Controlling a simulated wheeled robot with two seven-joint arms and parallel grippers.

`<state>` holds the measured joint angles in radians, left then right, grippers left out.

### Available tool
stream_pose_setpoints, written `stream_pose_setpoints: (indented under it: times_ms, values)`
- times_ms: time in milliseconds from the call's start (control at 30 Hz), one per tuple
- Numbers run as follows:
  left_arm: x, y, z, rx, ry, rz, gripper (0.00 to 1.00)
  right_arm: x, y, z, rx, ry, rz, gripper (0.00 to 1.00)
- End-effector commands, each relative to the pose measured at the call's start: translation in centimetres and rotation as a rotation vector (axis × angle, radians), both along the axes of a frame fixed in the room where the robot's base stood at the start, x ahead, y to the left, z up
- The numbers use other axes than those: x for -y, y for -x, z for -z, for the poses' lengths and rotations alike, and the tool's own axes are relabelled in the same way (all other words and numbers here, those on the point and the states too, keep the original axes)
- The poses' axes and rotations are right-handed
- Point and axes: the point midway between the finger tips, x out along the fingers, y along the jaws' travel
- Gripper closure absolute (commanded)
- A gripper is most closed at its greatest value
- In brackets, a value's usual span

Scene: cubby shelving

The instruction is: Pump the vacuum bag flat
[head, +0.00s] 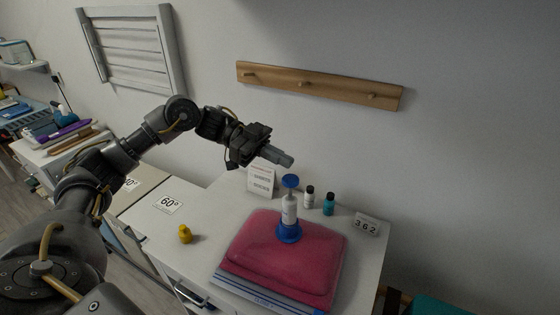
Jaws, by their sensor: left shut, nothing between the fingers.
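The vacuum bag (262,254) lies on the white cabinet top, red and puffed up, with a pale blue-striped edge at its front. A hand pump (289,210) stands upright on the bag, with a white body, a blue base and a round blue knob (290,181) on top. My left gripper (285,157) is shut and empty. In the picture it is just above and slightly left of the knob, with a small gap between them. The right gripper is not in view.
A small white card (261,180) stands behind the pump. Two small bottles, one dark-capped white (309,198) and one teal (328,205), stand right of it, with a "362" block (367,224). A yellow duck (185,234) sits left of the bag. A wooden peg rail (320,86) is on the wall.

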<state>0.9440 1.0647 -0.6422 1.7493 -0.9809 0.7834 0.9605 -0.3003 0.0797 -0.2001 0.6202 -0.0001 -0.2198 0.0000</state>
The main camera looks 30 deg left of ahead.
Motion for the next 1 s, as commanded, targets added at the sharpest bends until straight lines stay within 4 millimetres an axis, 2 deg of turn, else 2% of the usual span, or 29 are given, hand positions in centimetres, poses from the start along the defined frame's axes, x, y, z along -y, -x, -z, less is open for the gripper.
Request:
stream_pose_setpoints:
  times_ms: [133,300,667,767,1000]
  values:
    - [-0.2,-0.1,1.9,-0.007,-0.001,-0.004,1.00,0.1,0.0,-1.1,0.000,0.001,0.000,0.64]
    - [-0.2,-0.1,3.0,-0.004,-0.002,-0.003,1.00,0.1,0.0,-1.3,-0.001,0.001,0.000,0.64]
    - [-0.2,-0.1,3.3,-0.003,-0.002,-0.003,1.00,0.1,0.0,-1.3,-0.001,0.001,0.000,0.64]
    - [-0.2,-0.1,3.9,-0.005,-0.002,-0.002,1.00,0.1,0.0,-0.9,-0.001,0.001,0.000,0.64]
    - [-0.2,-0.1,7.9,-0.006,-0.002,-0.002,1.00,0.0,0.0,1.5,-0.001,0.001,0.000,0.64]
